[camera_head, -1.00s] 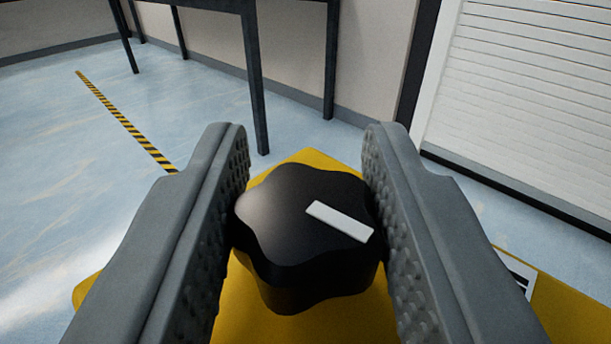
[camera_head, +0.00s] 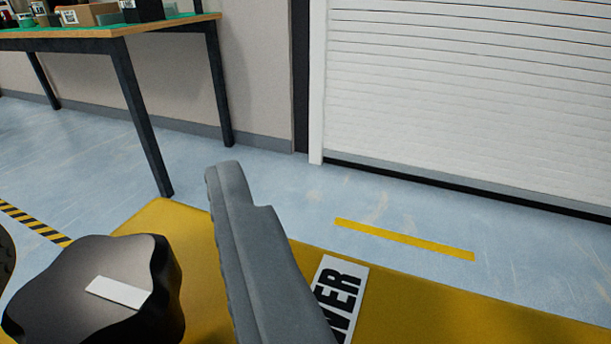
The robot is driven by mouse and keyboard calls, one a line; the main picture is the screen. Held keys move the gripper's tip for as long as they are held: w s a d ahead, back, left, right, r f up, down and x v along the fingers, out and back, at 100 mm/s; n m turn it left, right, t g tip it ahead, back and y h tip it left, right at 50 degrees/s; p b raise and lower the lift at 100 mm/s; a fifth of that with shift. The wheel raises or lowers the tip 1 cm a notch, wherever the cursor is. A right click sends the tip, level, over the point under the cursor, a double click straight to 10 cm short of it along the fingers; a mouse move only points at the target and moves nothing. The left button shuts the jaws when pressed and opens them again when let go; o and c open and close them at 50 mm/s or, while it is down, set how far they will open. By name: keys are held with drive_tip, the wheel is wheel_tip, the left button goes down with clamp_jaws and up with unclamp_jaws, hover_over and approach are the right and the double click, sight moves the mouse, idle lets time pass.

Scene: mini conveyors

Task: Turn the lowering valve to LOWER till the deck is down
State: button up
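The lowering valve is a black lobed knob (camera_head: 95,290) at the lower left, on a yellow deck surface (camera_head: 190,240). A white bar marker (camera_head: 119,291) lies on the knob's top, slanting slightly down to the right. My gripper (camera_head: 112,212) is open. Its grey right finger stands to the right of the knob, with a yellow gap between them. Only a dark sliver at the left edge seems to be its other finger. A white label (camera_head: 342,290) to the right of that finger shows the end of a word, "WER"; the rest is hidden behind the finger.
A table (camera_head: 122,31) with boxes on it stands at the back left. A white roller shutter (camera_head: 460,100) is at the back right. Blue floor with a yellow stripe (camera_head: 403,240) lies beyond the deck. A black-and-yellow floor line (camera_head: 35,225) shows at left.

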drive_tip(key=shift+s, duration=0.15)
drive_tip(key=v, duration=1.7)
drive_tip(key=shift+s+a+m+t+h, duration=0.65)
drive_tip(key=shift+a+m+h, duration=2.95)
drive_tip(key=shift+a+h, duration=1.85)
drive_tip(key=w+d, duration=0.1)
drive_tip(key=w, duration=0.4)
drive_tip(key=w+d, duration=0.1)
drive_tip(key=w, duration=0.5)
drive_tip(key=w+d, duration=0.1)
drive_tip(key=w, duration=0.5)
drive_tip(key=shift+d+f, duration=0.1)
drive_tip(key=shift+d, duration=0.3)
drive_tip(key=c, duration=1)
